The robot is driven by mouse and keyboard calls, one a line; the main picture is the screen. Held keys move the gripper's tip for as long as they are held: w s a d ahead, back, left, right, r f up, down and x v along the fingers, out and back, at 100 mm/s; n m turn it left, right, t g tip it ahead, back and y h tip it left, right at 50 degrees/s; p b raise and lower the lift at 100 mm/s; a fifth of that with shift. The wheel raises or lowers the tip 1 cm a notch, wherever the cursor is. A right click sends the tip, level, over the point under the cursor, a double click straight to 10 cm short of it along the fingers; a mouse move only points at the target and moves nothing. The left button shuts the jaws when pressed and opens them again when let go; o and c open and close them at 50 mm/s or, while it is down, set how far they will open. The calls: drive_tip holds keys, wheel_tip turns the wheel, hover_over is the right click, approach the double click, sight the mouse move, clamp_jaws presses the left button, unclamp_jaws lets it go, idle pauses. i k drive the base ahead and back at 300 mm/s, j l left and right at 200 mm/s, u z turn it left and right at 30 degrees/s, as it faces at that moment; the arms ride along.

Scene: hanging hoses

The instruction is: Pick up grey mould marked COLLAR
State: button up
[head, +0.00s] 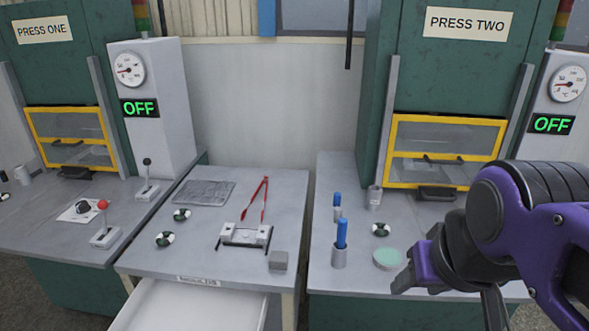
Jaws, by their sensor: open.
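A grey metal mould (245,237) with dark side handles sits on the middle table. No COLLAR mark can be read on it at this size. My gripper (440,286) is at the lower right, over the front of the right bench, open and apparently empty. It is well to the right of the mould and touches nothing that I can see.
The middle table (145,257) also holds a flat grey plate (204,192), two round dark-and-white pieces and a small grey block (278,260). An open drawer (185,307) juts out below. Blue-handled tools in cups (339,257) and a green disc (387,259) stand left of my gripper.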

sight(229, 234)
drive_tip(key=l+u, duration=0.15)
drive_tip(key=u, duration=0.35)
drive_tip(key=l+u, duration=0.2)
drive_tip(key=u, duration=0.25)
drive_tip(key=i, duration=0.05)
